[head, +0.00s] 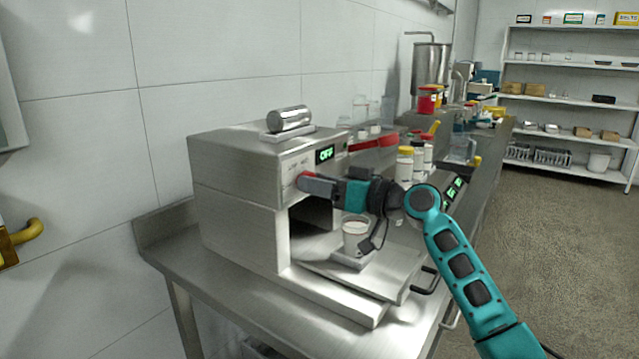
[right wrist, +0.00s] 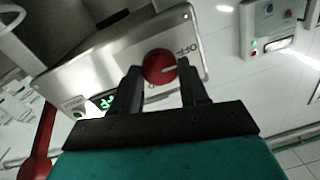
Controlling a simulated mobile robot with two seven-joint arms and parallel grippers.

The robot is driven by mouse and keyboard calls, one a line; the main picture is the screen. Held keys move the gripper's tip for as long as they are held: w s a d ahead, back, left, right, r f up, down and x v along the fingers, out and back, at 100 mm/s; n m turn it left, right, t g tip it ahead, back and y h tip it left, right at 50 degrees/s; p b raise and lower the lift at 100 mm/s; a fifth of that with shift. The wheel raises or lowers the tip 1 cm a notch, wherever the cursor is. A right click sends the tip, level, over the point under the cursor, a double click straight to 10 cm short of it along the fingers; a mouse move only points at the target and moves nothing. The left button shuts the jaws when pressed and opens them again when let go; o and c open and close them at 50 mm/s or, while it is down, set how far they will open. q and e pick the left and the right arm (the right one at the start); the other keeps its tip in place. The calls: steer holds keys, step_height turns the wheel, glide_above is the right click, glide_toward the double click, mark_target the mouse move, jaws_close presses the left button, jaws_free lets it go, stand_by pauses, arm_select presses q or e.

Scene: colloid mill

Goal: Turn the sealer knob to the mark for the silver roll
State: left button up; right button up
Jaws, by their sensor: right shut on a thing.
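A silver roll (head: 289,118) lies on a small plate on top of the sealer. My right gripper (head: 312,184) is at the knob. In the right wrist view its fingers (right wrist: 163,80) stand on either side of the knob (right wrist: 156,66), shut on it. The knob's white pointer line lies toward the printed OFF; other panel marks are hidden or too small to read. My left gripper is not in view.
A white cup (head: 355,236) stands on a small stand on the sealer's pulled-out tray (head: 385,272), below my right arm. A red lever (head: 374,142) and several capped bottles (head: 404,165) stand to the right. The aisle floor (head: 560,230) is clear.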

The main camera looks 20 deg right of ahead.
arm_select(q)
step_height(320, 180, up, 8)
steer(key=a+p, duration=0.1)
steer(key=p, duration=0.8)
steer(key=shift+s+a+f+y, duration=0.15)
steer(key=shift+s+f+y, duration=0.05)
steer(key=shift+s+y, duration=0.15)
arm_select(e)
steer(key=shift+f+m+t+h, duration=0.15)
steer(key=shift+m+t, duration=0.1)
steer(key=shift+m, duration=3.8)
steer(key=shift+m+t+h, duration=0.1)
steer(key=shift+m+t, duration=0.1)
steer(key=shift+m, duration=3.8)
steer(key=shift+f+m+t+h, duration=0.15)
steer(key=shift+m+t, duration=0.1)
steer(key=shift+m, duration=3.8)
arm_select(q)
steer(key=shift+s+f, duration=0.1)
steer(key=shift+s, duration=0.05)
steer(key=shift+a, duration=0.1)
arm_select(e)
steer(key=o, duration=1.1)
steer(key=shift+c, duration=0.2)
